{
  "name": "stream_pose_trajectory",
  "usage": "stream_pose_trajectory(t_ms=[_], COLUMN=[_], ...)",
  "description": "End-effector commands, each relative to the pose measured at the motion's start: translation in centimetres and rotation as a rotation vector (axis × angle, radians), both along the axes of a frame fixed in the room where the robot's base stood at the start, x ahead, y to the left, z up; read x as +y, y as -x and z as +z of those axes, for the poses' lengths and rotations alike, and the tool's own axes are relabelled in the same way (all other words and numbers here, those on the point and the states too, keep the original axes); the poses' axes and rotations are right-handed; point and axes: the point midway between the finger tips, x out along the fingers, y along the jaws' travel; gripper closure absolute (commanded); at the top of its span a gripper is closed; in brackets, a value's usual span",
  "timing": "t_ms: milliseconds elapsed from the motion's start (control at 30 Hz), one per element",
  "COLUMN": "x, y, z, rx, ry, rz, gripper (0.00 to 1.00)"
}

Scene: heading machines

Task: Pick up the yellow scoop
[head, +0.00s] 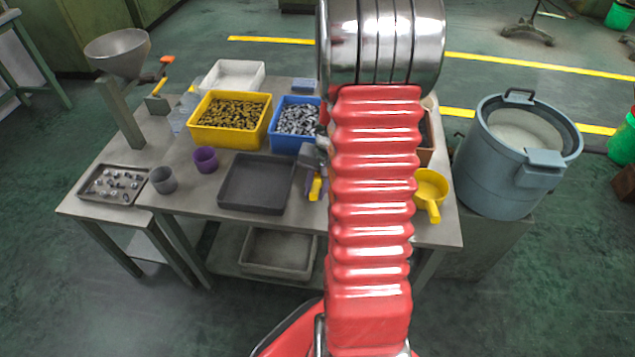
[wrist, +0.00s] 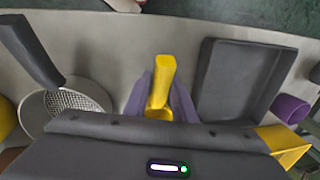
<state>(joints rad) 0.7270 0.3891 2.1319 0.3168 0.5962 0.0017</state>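The yellow scoop (wrist: 160,85) lies on the grey table in the middle of the wrist view, its handle toward the table edge. My gripper (wrist: 161,98) has its two purple-grey fingers on either side of it; they look spread, and I see no clear grip. The scoop's far end is hidden behind my gripper's dark body. In the head view the scoop's yellow handle (head: 315,188) shows just left of my red arm, below the gripper (head: 311,172). Another yellow vessel with a handle (head: 431,189) stands right of my arm.
A black tray (head: 233,205) lies close left of the scoop, with a purple cup (head: 205,159) beyond. A yellow bin (head: 199,135) and a blue bin (head: 280,143) stand behind. A sieve (wrist: 35,115) with a dark handle (wrist: 30,50) lies on the scoop's other side.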

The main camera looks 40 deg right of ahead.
Motion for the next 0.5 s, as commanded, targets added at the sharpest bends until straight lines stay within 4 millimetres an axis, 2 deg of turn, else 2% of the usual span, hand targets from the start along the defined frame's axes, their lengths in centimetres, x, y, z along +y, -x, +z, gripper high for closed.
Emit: stream_pose_trajectory(t_ms=[67,300,500], x=[0.00,0.00,0.00], y=[0.00,0.00,-0.01], z=[0.01,0.00,0.01], rx=[0.000,0.000,0.000], ry=[0.000,0.000,0.000], rz=[0.000,0.000,0.000], gripper=[0.82,0.99,1.00])
